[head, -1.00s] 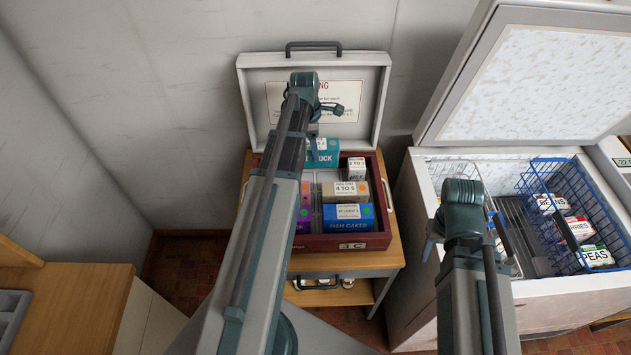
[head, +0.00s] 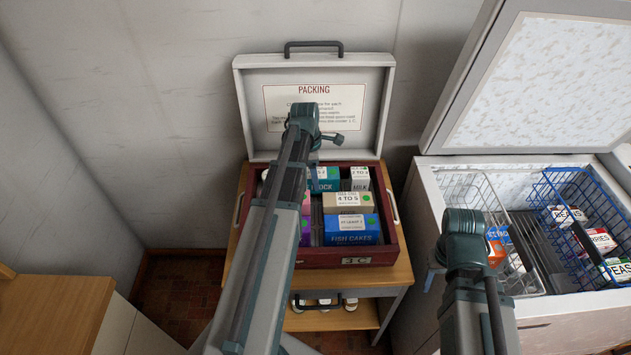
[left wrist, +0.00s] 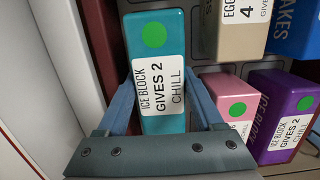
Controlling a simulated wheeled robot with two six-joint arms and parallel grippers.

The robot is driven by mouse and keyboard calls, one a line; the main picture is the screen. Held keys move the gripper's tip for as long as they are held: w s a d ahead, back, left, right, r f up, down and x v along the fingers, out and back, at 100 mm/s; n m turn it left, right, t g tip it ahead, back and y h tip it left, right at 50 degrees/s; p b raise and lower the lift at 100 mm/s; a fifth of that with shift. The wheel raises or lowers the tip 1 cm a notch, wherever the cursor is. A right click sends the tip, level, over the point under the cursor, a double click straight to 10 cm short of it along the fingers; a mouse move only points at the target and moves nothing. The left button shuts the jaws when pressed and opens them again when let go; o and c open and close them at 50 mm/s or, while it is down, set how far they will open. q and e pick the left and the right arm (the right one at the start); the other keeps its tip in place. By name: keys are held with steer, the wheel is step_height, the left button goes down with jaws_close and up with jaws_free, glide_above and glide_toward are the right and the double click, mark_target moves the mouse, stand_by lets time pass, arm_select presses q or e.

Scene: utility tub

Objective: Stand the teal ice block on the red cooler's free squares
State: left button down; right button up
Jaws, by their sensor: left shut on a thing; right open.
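The teal ice block (left wrist: 160,75) is gripped between the blue fingers of my left gripper (left wrist: 160,90), its labelled top facing the wrist camera. In the head view the teal block (head: 327,184) shows near the back wall of the red cooler (head: 325,258), left of the milk; my left arm hides part of it and the fingers. I cannot tell whether its base touches the cooler floor. Bare grey squares (left wrist: 207,42) show beside it, towards the egg box. My right gripper (head: 464,245) is open and empty, in front of the freezer.
The cooler holds a milk carton (head: 360,179), a beige egg box (head: 348,203), blue fish cakes (head: 352,230), a pink block (left wrist: 231,112) and a purple ice block (left wrist: 282,112). Its lid (head: 375,105) stands open behind. The freezer (head: 560,318) with wire baskets is on the right.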

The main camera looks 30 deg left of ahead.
arm_select(q)
steer(key=shift+f, duration=0.15)
steer(key=shift+f, duration=0.2)
steer(key=shift+c, duration=0.2)
jaws_free()
steer(key=shift+r, duration=0.1)
steer(key=shift+r, duration=0.15)
step_height(320, 180, up, 12)
steer(key=a+p, duration=0.1)
steer(key=p, duration=1.1)
steer(key=shift+s, duration=0.4)
steer(key=shift+a, duration=0.1)
